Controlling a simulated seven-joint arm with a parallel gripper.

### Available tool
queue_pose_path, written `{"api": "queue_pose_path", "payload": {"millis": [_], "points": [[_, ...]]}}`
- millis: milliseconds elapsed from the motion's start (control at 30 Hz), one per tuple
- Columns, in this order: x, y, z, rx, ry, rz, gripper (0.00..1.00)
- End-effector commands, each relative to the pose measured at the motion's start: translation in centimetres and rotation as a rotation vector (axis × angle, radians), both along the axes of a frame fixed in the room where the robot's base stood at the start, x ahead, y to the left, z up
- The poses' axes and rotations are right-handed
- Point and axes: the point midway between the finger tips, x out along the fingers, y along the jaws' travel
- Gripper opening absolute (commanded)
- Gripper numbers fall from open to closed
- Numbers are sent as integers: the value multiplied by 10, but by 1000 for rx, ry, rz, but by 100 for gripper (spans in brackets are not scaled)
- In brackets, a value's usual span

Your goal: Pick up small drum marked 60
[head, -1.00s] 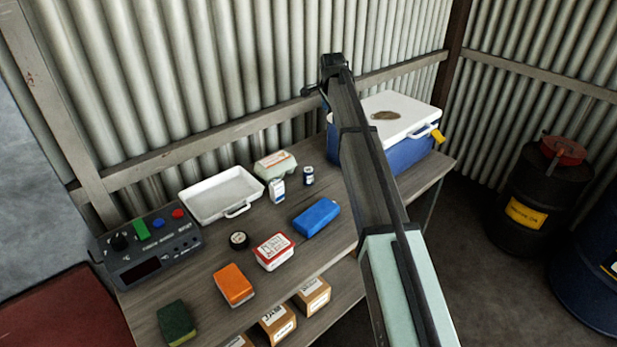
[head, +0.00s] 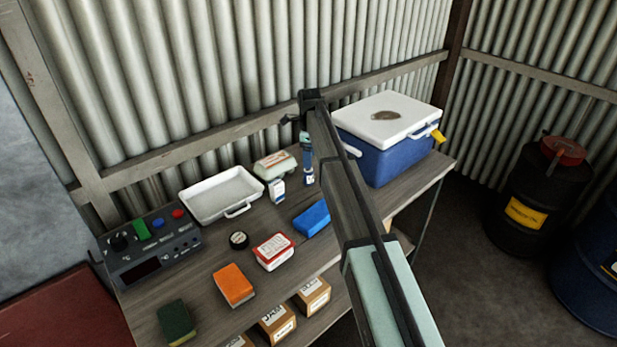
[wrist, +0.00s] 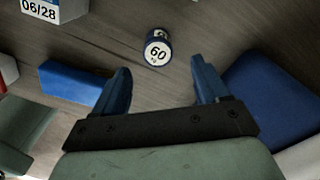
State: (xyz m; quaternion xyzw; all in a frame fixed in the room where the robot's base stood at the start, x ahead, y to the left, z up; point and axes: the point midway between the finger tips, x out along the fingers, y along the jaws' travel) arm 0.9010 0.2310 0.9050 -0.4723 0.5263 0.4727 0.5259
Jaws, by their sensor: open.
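The small drum marked 60 (wrist: 157,52) stands on the bench. In the wrist view its white top with the number 60 faces the camera, just beyond the gap between my fingertips. In the head view it is a small dark and white cylinder (head: 309,181), beside the white carton. My gripper (wrist: 160,70) is open, with its two blue fingers spread and nothing between them. In the head view my gripper (head: 306,150) hangs above the drum, partly covered by my arm.
Left of the drum are a white carton (head: 277,190) and an egg box (head: 274,164). A blue block (head: 312,218) lies in front. A blue cooler with a white lid (head: 388,125) stands to the right. A white tray (head: 190,208) is further left.

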Motion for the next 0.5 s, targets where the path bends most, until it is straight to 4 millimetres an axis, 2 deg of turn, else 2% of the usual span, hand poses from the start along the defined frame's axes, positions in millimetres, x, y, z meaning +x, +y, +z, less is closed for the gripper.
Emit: {"api": "queue_pose_path", "payload": {"millis": [100, 200, 500], "points": [[-1, 0, -21, -1, 2, 0, 74], [0, 0, -31, 0, 0, 1, 74], [-2, 2, -49, 0, 0, 1, 74]]}}
